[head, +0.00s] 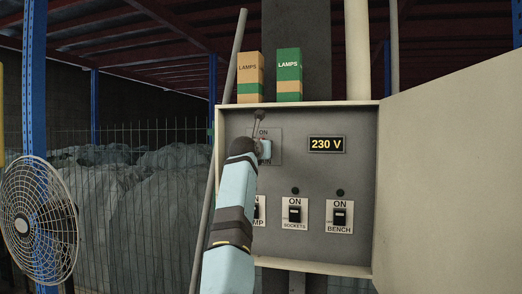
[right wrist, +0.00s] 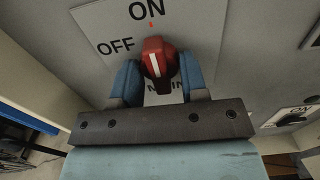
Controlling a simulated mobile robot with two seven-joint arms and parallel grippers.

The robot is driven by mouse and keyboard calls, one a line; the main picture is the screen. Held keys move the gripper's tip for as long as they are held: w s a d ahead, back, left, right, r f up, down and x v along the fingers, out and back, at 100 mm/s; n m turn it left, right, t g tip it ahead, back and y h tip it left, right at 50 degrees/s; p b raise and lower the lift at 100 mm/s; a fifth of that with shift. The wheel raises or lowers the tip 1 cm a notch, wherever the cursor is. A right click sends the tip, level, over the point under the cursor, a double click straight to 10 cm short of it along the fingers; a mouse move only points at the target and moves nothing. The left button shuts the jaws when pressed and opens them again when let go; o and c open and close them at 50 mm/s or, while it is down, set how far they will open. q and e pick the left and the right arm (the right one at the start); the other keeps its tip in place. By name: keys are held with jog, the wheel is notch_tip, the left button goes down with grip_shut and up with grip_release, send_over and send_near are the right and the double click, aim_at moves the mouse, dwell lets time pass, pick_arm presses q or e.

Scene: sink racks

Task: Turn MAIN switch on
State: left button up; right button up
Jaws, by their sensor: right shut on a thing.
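The MAIN switch plate (right wrist: 95,20) carries ON at the top, OFF to the left and MAIN below, partly hidden. Its red knob (right wrist: 158,50) has a white stripe that runs nearly upright in the right wrist view, roughly in line with ON. My right gripper (right wrist: 160,78) is shut on this knob, with one blue finger on each side. In the head view the right arm hides most of the MAIN switch, and only part of its plate (head: 274,146) shows at the upper left of the open cabinet. My left gripper is out of view.
The cabinet panel (head: 300,165) also has a 230 V display (head: 327,144), a SOCKETS switch (head: 295,213), a BENCH switch (head: 340,216) and a partly hidden LAMP switch. Its open door (head: 455,170) spreads right. Two LAMPS boxes (head: 289,75) stand on top. A fan (head: 40,220) is at left.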

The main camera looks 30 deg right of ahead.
jog(key=o, duration=0.9)
jog(key=b+v, duration=0.3)
jog(key=v, duration=1)
jog(key=shift+s+a+b, duration=0.25)
jog(key=shift+s+b, duration=0.05)
